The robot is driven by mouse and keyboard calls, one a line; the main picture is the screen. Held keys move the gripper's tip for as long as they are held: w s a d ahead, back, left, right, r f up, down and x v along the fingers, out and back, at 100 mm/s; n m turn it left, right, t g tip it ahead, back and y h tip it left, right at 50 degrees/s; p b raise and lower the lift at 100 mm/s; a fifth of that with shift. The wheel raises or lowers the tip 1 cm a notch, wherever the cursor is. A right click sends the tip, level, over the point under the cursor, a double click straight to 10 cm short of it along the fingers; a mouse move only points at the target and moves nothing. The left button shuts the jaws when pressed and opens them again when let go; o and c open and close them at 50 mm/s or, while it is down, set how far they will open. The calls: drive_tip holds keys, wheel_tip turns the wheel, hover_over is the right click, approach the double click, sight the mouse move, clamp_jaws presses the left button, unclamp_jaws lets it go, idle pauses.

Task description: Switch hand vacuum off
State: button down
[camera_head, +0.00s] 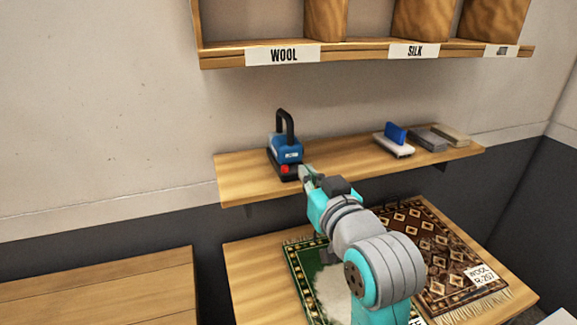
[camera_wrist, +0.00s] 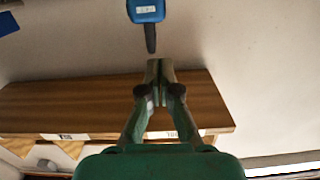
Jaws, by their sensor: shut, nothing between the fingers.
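The hand vacuum (camera_head: 287,150) is blue with a black looped handle and stands upright on the wall shelf. A small red part (camera_head: 287,169) shows low on its front. In the wrist view the vacuum's blue body (camera_wrist: 146,10) and dark handle show at the top edge; the red part is out of that picture. My gripper (camera_head: 305,172) is shut and empty, just right of the red part in the head view. Whether it touches the vacuum I cannot tell. In the wrist view the fingertips (camera_wrist: 160,68) are together, below the handle.
The wall shelf (camera_head: 240,180) also bears a blue-and-white brush (camera_head: 395,139) and grey and tan blocks (camera_head: 428,140) at right. A labelled rack (camera_head: 225,58) hangs above. Below, a table (camera_head: 252,275) holds a green rug (camera_head: 300,270) and a brown rug (camera_head: 440,255). A bench (camera_head: 100,285) is at left.

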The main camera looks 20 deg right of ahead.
drive_tip(key=shift+r, duration=0.15)
hover_over(285, 168)
drive_tip(key=s, duration=0.3)
drive_tip(key=shift+w+d+f, duration=0.15)
drive_tip(key=shift+f, duration=0.1)
drive_tip(key=shift+w+f, duration=0.2)
drive_tip(key=shift+f, duration=1)
drive_tip(key=shift+w+f, duration=0.2)
drive_tip(key=shift+f, duration=0.55)
